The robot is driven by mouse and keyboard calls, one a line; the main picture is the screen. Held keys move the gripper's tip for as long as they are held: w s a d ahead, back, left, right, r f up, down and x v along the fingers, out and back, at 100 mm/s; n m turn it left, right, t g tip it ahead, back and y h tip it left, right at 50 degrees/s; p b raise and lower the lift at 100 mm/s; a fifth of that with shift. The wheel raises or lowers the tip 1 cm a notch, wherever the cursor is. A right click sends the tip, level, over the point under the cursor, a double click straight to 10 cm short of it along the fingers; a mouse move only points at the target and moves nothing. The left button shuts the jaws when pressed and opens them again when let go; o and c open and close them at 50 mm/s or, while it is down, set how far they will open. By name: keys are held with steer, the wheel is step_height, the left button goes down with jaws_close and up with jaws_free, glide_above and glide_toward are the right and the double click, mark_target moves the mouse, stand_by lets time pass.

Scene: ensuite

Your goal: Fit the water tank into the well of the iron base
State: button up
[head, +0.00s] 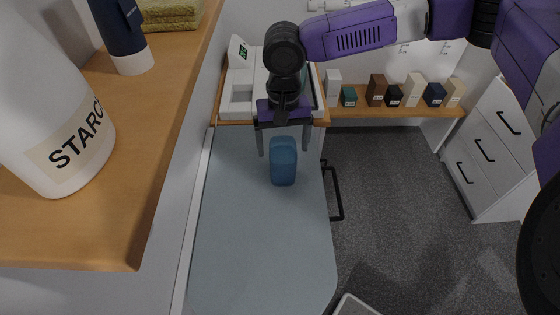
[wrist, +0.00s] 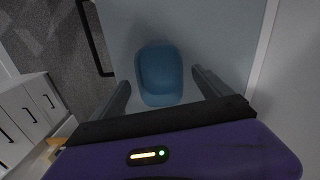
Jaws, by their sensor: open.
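The blue water tank (head: 283,166) stands on the grey-blue board, near its far end. My gripper (head: 284,153) is open, with its two fingers pointing down, one on each side of the tank in the head view. In the wrist view the tank (wrist: 160,74) lies between and beyond the open fingers, and I see no contact. The white iron base (head: 238,80) stands behind the board on the wooden surface, with a small upright display. A recess (head: 242,93) shows in its left part. My gripper and wrist hide some of the base.
The board (head: 262,240) is clear in front of the tank. A wooden shelf with a white starch bottle (head: 65,130) and a dark blue bottle (head: 125,40) borders it at left. Several small boxes (head: 376,90) line the back shelf. White drawers (head: 485,145) stand at right.

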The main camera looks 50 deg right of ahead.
mark_target(283, 157)
steer(key=shift+f+p, duration=0.45)
steer(key=shift+f, duration=1.95)
steer(key=shift+r, duration=0.1)
jaws_close()
